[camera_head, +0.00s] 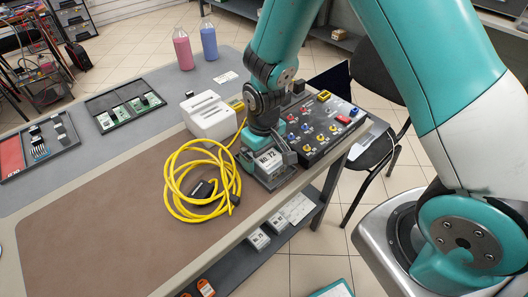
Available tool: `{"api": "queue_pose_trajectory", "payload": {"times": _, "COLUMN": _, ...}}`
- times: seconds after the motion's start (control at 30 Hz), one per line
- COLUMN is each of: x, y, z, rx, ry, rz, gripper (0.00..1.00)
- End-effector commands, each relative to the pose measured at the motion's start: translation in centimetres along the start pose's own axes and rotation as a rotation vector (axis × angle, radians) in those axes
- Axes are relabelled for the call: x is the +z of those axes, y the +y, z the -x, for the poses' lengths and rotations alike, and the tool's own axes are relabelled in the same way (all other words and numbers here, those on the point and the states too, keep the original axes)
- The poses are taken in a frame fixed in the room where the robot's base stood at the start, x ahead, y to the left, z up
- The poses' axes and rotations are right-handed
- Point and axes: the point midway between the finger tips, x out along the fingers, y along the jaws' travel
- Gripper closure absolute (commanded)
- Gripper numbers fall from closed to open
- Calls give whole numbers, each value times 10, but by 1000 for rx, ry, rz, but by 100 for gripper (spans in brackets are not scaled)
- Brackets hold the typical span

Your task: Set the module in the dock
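A grey module (269,161) with a white label, which seems to end in 72, is on the bench right of the yellow hose. It sits in or against a grey and teal holder (246,161), which looks like the dock. I cannot tell whether the module is fully seated. My gripper (263,140) points down right at the module's back and top. Its fingers are mostly hidden by the wrist and the module, so their opening does not show.
A yellow coiled hose (168,190) lies left of the module. A white slotted box (208,115) stands behind it, and a black control panel (323,128) with coloured knobs is at the right. Pink (183,50) and blue (208,40) bottles stand farther back. The brown mat's left part is clear.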

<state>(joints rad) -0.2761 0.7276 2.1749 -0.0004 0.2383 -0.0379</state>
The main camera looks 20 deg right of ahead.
Motion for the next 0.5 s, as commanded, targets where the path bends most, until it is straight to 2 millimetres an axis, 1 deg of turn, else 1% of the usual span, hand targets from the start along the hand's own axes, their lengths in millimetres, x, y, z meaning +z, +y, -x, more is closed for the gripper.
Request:
{"api": "queue_pose_trajectory", "payload": {"times": 0.17, "x": 0, "y": 0, "z": 2, "rx": 0, "ry": 0, "rz": 0, "gripper": 2}}
{"api": "queue_pose_trajectory", "payload": {"times": 0.27, "x": 0, "y": 0, "z": 12, "rx": 0, "ry": 2, "rz": 0, "gripper": 2}}
{"api": "queue_pose_trajectory", "payload": {"times": 0.37, "x": -1, "y": 0, "z": 27, "rx": 0, "ry": 6, "rz": 0, "gripper": 2}}
{"api": "queue_pose_trajectory", "payload": {"times": 0.5, "x": -1, "y": 0, "z": 59, "rx": 0, "ry": 7, "rz": 0, "gripper": 2}}
